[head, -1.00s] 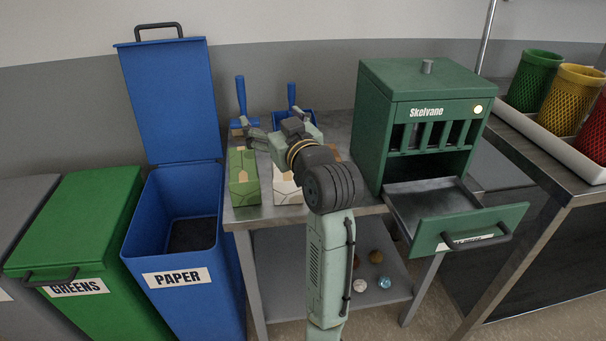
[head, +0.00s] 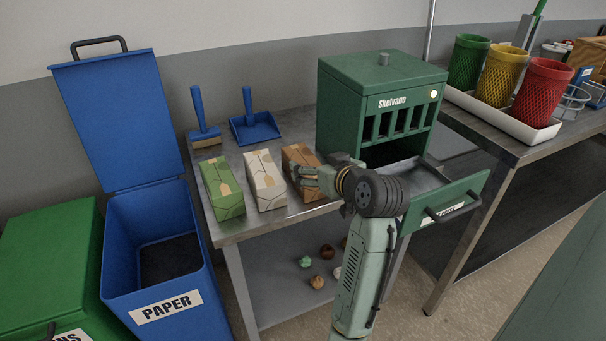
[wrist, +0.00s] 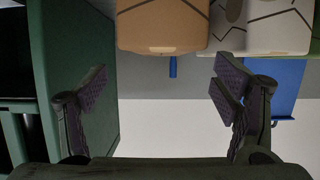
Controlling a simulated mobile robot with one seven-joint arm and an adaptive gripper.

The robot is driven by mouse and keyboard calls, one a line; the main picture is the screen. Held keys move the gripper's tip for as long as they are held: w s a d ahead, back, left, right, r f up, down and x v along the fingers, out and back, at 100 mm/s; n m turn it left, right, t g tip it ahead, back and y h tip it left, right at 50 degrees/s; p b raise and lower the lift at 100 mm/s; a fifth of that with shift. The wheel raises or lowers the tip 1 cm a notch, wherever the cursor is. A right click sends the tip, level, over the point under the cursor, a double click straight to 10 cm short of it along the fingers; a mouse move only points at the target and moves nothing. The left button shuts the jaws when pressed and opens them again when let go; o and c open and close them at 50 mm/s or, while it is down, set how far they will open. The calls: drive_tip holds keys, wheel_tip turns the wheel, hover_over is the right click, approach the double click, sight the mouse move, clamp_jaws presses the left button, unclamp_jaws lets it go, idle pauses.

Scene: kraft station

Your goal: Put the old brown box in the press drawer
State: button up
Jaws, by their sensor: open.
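The brown box (head: 299,160) stands on the metal table, at the right end of a row of boxes, beside the green press (head: 345,105). The press drawer (head: 447,199) is pulled out, and its tray looks empty where it shows. My gripper (head: 305,174) is open in front of the brown box, partly covering it. In the wrist view the brown box (wrist: 162,24) is ahead, at the top between the two open fingers, with nothing held. Whether a finger touches it cannot be told.
A white box (head: 264,180) and a green box (head: 222,188) stand to the left. A blue brush (head: 203,130) and dustpan (head: 254,127) lie behind them. The blue paper bin (head: 160,250) is open at left. Several small lumps lie on the lower shelf.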

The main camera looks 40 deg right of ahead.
sight(306, 161)
drive_tip(key=shift+p+x, duration=1.15)
drive_tip(key=shift+x, duration=1.95)
drive_tip(key=shift+a, duration=0.1)
drive_tip(key=shift+c, duration=0.4)
drive_tip(key=c, duration=1.6)
drive_tip(key=shift+r, duration=0.1)
drive_tip(key=shift+c, duration=0.2)
drive_tip(key=shift+r, duration=0.1)
